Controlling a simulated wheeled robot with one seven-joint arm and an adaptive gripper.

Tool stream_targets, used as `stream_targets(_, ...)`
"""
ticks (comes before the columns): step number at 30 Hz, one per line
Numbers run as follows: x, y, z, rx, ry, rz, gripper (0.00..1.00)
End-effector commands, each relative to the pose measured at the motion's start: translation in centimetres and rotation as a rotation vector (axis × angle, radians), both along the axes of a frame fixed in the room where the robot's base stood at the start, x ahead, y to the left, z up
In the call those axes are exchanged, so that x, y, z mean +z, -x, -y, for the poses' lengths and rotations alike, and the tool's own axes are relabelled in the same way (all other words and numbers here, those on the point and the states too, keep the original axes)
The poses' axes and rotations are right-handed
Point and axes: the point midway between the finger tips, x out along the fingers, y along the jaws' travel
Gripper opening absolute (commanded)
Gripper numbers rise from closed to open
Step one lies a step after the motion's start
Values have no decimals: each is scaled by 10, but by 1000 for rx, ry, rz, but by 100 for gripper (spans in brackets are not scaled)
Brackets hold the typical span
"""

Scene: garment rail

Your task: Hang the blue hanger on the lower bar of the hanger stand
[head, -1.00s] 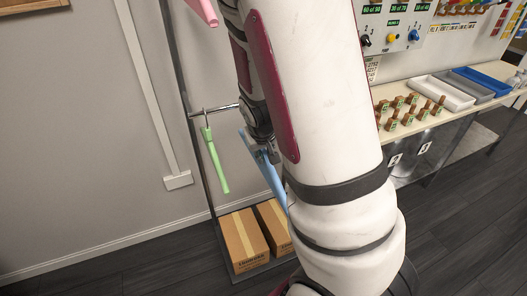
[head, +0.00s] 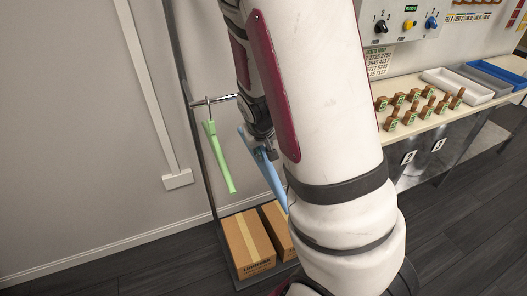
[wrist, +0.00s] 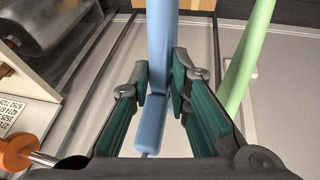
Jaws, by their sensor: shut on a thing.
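The blue hanger (head: 266,166) hangs tilted from my gripper (head: 268,150), left of my arm in the head view; my arm hides part of it. In the wrist view the blue hanger (wrist: 157,100) lies between the two green-padded fingers of my gripper (wrist: 163,95), which are shut on it. The lower bar (head: 215,100) of the hanger stand (head: 188,85) runs from the left post to behind my arm. A green hanger (head: 217,155) hangs on that bar, left of the blue one and apart from it. The green hanger also shows in the wrist view (wrist: 246,60), at the right.
Two cardboard boxes (head: 246,246) sit on the stand's base under the hangers. At the right, a workbench (head: 425,135) carries several wooden stamps (head: 411,116) and trays (head: 456,88). A plain wall stands behind the rail. The dark floor is clear at the left.

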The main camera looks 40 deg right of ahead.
Motion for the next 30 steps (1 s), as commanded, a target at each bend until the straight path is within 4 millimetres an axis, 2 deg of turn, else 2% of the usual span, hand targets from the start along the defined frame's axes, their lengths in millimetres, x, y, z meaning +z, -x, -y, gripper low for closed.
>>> stream_targets(30, -1, -72, 21, 0, 1, 1, 0)
